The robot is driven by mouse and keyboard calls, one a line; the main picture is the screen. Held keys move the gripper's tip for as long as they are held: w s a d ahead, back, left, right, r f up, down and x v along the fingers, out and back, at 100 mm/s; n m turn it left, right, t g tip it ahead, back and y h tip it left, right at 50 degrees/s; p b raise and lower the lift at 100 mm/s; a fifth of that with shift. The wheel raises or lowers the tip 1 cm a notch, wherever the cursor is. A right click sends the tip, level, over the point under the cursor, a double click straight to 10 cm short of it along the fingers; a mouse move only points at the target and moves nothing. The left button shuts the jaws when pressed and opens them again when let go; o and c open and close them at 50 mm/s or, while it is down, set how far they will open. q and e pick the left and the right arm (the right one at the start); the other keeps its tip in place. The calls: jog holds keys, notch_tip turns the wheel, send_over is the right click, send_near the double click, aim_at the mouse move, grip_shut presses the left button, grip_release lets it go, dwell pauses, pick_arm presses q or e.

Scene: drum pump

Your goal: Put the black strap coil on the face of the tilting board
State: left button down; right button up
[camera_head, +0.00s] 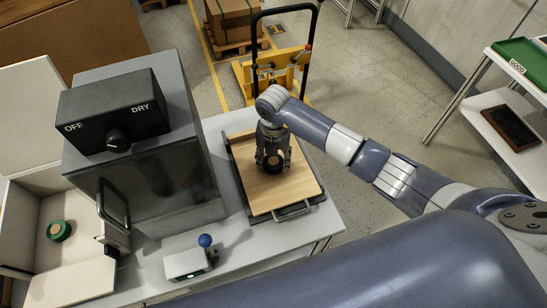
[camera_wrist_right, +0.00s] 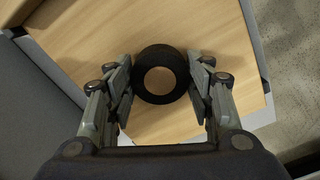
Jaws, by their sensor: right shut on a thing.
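The black strap coil (camera_wrist_right: 160,98) is a thick black ring, seen from above in the right wrist view. It also shows in the head view (camera_head: 273,167). My right gripper (camera_wrist_right: 160,90) is shut on the coil, one finger on each side. The tilting board (camera_head: 290,189) has a light wooden face, a dark rim and a metal handle at its near edge. The board (camera_wrist_right: 90,40) fills most of the right wrist view behind the coil. The coil is over the board's face; I cannot tell whether it touches it. My left gripper does not show.
A grey cabinet with a black OFF/DRY switch box (camera_head: 115,112) stands left of the board. A blue-knobbed lever box (camera_head: 188,262) is on the table in front. A green roll (camera_head: 59,230) lies in an open bin at left. A shelf with a green tray (camera_head: 522,62) is at right.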

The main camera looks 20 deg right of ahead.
aim_at(274, 161)
jog(key=shift+f, duration=0.1)
jog(key=o, duration=1.1)
jog(key=shift+r, duration=0.3)
jog(key=shift+r+b, duration=1.15)
jog(key=shift+r, duration=4.75)
